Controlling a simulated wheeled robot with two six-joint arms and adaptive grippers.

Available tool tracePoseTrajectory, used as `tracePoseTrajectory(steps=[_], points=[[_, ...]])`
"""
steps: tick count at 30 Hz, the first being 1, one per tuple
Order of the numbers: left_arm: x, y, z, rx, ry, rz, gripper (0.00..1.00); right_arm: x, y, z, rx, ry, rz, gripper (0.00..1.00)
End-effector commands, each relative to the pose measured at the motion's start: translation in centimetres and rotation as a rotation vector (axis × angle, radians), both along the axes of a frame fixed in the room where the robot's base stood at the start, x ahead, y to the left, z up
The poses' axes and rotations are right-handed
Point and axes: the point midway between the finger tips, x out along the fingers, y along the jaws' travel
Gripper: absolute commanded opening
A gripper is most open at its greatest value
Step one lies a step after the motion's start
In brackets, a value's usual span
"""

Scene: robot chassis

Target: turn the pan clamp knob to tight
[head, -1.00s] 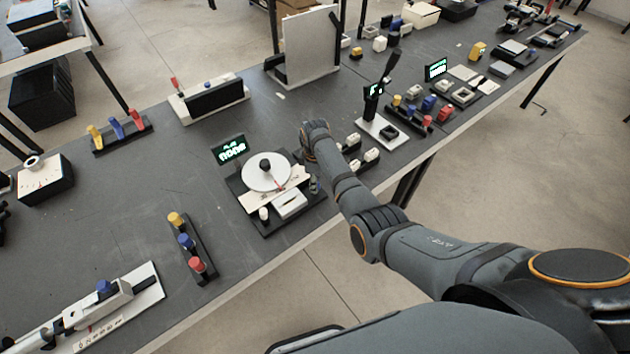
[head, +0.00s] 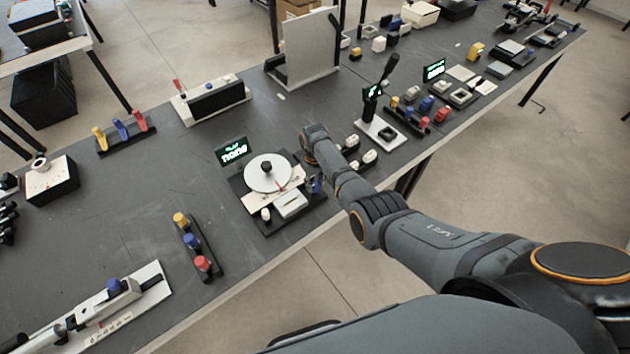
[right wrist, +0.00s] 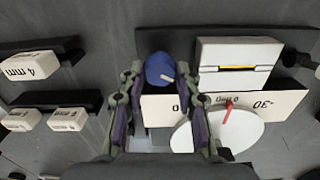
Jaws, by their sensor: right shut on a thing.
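The pan clamp knob (right wrist: 160,68) is a blue round cap with a short white mark, shown in the right wrist view. My right gripper (right wrist: 158,76) is shut on it, with one finger on each side. The knob belongs to the device with the white round dial (right wrist: 240,130) and red pointer, beside a white angle plate marked 0 and -30 (right wrist: 268,104). In the head view the dial (head: 258,178) sits in front of a small lit display (head: 232,151), whose text I cannot read surely. My right arm reaches to the device's right side there. My left gripper is not in view.
White blocks on black holders, one marked 4 mm (right wrist: 30,66), stand left of the gripper in the right wrist view. A rack of yellow, blue and red knobs (head: 192,243) stands left of the device. Bare bench (head: 120,215) lies farther left.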

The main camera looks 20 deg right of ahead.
Motion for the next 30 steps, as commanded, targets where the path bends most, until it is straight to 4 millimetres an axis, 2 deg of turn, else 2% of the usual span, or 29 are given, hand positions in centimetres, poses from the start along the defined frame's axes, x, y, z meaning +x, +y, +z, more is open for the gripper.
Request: tracePoseTrajectory(steps=[15, 30], points=[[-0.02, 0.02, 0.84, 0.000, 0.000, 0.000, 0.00, 0.06, -0.01, 0.07, 0.000, -0.002, -0.410, 0.01], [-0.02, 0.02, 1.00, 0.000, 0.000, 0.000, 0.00, 0.05, -0.03, 0.03, 0.000, -0.001, -0.547, 0.01]])
